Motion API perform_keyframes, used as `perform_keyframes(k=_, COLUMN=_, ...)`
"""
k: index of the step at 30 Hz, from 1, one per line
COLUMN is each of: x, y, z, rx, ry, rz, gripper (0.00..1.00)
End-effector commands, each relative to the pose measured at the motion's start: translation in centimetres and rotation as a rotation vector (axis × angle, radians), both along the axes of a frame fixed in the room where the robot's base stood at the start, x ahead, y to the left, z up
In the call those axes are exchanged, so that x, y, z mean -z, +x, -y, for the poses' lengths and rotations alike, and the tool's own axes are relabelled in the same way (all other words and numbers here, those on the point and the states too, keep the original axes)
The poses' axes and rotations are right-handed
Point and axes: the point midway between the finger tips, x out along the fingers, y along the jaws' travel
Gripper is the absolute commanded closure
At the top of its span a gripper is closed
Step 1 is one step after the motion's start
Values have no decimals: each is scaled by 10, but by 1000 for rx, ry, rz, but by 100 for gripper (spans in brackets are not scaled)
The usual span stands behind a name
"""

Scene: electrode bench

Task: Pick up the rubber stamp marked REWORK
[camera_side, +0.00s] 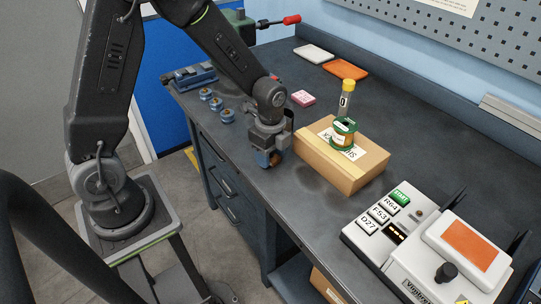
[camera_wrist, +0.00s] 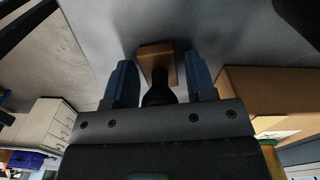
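A stamp with a wooden block (camera_wrist: 157,62) and a dark handle (camera_wrist: 158,94) shows in the wrist view between my gripper's blue fingers (camera_wrist: 161,84). The handle points toward my gripper and the block lies farther out. Visible gaps separate the handle from both fingers, so my gripper is open around it. No lettering on the stamp can be read, so I cannot tell whether it is marked REWORK. In the side view my gripper (camera_side: 266,156) is low over the bench, left of the cardboard box; only a small brown patch of the stamp shows there.
Several blue parts (camera_side: 215,104) and a pink block (camera_side: 303,98) lie behind. A machine with buttons (camera_side: 395,215) stands at the front right.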

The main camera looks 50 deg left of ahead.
Motion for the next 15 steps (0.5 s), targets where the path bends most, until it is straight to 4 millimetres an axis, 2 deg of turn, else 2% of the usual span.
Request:
perform_keyframes(k=2, x=0, y=0, z=0, rx=0, ry=0, rz=0, gripper=57)
perform_keyframes(k=12, x=0, y=0, z=0, rx=0, ry=0, rz=0, gripper=90)
perform_keyframes(k=15, x=0, y=0, z=0, rx=0, ry=0, rz=1, gripper=91)
